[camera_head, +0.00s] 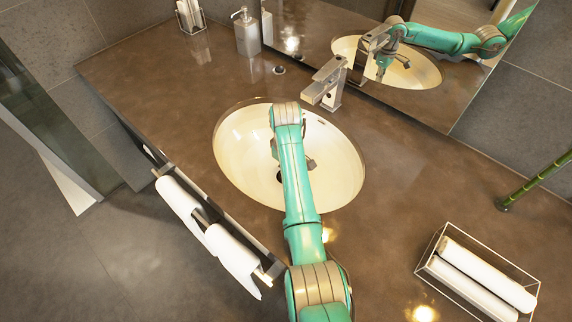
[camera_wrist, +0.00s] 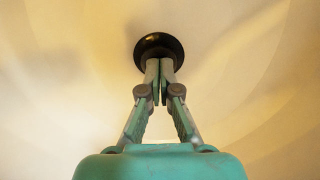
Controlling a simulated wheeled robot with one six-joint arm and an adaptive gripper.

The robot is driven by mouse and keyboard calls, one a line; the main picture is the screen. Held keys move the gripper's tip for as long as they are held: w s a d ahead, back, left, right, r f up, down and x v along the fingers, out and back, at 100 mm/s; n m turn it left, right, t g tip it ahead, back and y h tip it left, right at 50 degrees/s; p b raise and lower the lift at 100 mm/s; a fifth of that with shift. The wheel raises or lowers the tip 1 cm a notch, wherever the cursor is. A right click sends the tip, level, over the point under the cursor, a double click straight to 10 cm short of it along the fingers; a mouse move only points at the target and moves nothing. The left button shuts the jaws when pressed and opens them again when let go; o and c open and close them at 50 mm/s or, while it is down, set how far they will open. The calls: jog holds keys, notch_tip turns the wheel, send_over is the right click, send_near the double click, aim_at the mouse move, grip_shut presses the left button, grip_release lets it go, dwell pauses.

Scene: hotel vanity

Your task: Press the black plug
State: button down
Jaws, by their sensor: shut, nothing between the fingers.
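The black plug (camera_wrist: 158,45) is a round dark disc in the basin, in the upper middle of the wrist view. In the head view only a small dark part of it (camera_head: 279,176) shows beside my arm. My gripper (camera_wrist: 159,64) is shut and empty. Its fingertips overlap the lower edge of the plug in the wrist view, pointing at it. I cannot tell whether they touch it. In the head view my gripper is mostly hidden behind my teal arm, down inside the oval cream basin (camera_head: 240,150).
A square metal faucet (camera_head: 328,84) stands at the basin's back rim, close to my wrist. A mirror (camera_head: 455,75) runs along the back. A soap dispenser (camera_head: 246,32) stands at back left, a clear tray (camera_head: 440,272) with rolled towels at right. White towels (camera_head: 232,254) hang in front.

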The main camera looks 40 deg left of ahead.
notch_tip(320, 180, down, 2)
jog(key=shift+s+f, duration=0.1)
jog(key=shift+f, duration=0.1)
jog(key=shift+s+d+f, duration=0.1)
jog(key=shift+d+f, duration=0.1)
jog(key=shift+f, duration=0.1)
jog(key=shift+a+r, duration=0.15)
jog(key=shift+r, duration=0.4)
notch_tip(320, 180, up, 14)
jog(key=shift+w, duration=0.3)
jog(key=shift+r, duration=0.1)
